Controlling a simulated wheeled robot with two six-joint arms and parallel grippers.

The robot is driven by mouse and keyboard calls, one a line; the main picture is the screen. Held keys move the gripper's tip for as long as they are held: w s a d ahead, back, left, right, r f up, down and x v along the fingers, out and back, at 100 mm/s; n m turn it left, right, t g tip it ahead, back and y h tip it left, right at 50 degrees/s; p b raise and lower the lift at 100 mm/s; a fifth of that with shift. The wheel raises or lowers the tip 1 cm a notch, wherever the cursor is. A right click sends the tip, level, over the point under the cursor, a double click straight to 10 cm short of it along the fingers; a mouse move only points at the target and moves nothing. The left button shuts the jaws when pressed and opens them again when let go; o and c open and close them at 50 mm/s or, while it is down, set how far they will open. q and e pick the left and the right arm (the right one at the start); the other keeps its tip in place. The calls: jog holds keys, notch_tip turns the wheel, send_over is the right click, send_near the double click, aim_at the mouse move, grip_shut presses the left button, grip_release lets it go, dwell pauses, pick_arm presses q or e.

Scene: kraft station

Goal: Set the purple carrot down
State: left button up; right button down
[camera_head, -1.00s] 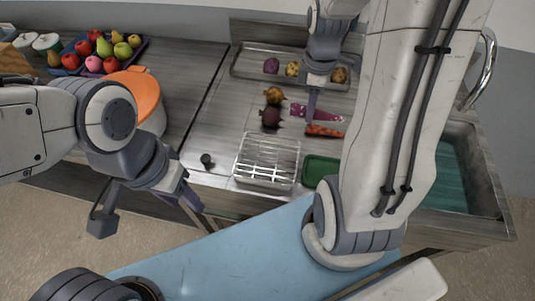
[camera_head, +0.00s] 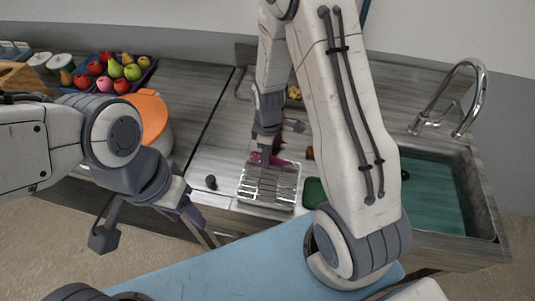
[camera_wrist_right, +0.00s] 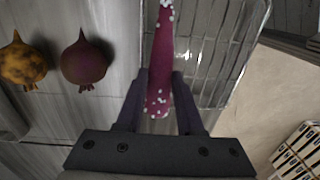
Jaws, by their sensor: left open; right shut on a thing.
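The purple carrot (camera_wrist_right: 161,55) is speckled with pale dots and lies between the fingers of my right gripper (camera_wrist_right: 160,85), which is shut on it. In the head view the carrot (camera_head: 277,161) shows below my right gripper (camera_head: 262,150), at the far edge of the clear wire-like rack (camera_head: 268,196). The wrist view shows the carrot over or beside the edge of the rack (camera_wrist_right: 225,60); I cannot tell whether they touch. My left gripper (camera_head: 203,228) is open and empty at the counter's front edge, left of the rack.
A dark red beet-like vegetable (camera_wrist_right: 86,62) and a mottled orange one (camera_wrist_right: 22,63) lie on the counter. A green tray (camera_head: 314,192) is right of the rack. The sink (camera_head: 440,205) is farther right. A fruit tray (camera_head: 150,72) and orange-lidded pot (camera_head: 151,115) stand left.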

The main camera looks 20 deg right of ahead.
jog(key=shift+f, duration=0.25)
jog(key=shift+f, duration=0.15)
jog(key=c, duration=0.5)
grip_release()
